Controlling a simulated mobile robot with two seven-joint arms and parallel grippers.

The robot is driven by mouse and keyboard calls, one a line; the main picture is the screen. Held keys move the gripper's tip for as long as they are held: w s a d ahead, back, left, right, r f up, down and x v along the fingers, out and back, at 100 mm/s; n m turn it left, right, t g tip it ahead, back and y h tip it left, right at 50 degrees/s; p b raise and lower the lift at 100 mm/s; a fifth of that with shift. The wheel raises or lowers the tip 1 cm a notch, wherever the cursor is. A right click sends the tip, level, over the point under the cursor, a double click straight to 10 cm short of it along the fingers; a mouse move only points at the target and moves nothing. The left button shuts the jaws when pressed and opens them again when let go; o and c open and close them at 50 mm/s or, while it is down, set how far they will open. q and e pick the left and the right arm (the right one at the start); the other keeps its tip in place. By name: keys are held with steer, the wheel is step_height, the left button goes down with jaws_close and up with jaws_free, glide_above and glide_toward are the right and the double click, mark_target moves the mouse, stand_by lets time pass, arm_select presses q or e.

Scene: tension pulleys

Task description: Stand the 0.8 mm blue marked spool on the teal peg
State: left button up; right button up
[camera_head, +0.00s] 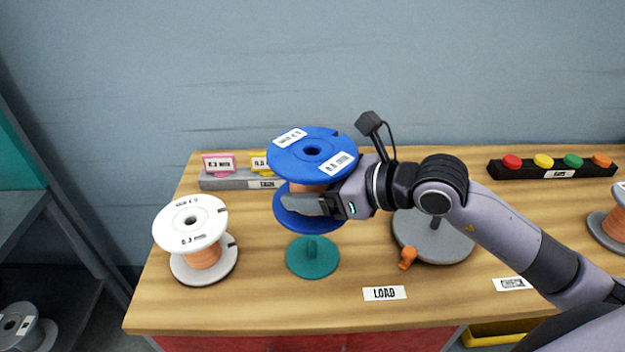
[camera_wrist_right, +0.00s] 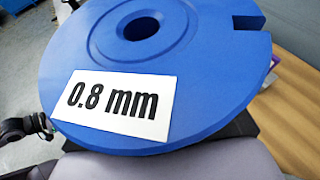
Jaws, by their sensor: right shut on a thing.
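The blue spool (camera_head: 290,159) with 0.8 mm labels and copper-coloured wire is held upright above the table in the head view. My right gripper (camera_head: 312,204) is shut on it, around its wound middle between the two flanges. In the right wrist view the blue top flange (camera_wrist_right: 190,60) with its 0.8 mm label and centre hole fills most of the picture and hides the fingers. The teal peg (camera_head: 312,260), a short post on a round base, stands on the table below the spool and slightly nearer me. The spool is apart from it.
A white 0.3 mm spool (camera_head: 193,225) stands left of the teal peg. A grey round base (camera_head: 440,248) with an orange lever (camera_head: 408,259) is to the right. A LOAD label (camera_head: 384,293) lies in front. A rack with pink and yellow tags (camera_head: 219,163) and a button bar (camera_head: 545,171) line the back.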

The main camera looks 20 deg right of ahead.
steer(key=shift+b, duration=0.6)
stand_by(1.5)
steer(key=shift+f, duration=0.15)
steer(key=shift+f+b, duration=1.4)
steer(key=shift+b, duration=0.15)
steer(key=shift+f, duration=0.1)
stand_by(0.4)
steer(key=shift+f+b, duration=1.4)
steer(key=shift+b, duration=0.2)
steer(key=shift+f, duration=0.1)
steer(key=shift+f+b, duration=1.4)
steer(key=shift+b, duration=0.15)
stand_by(0.5)
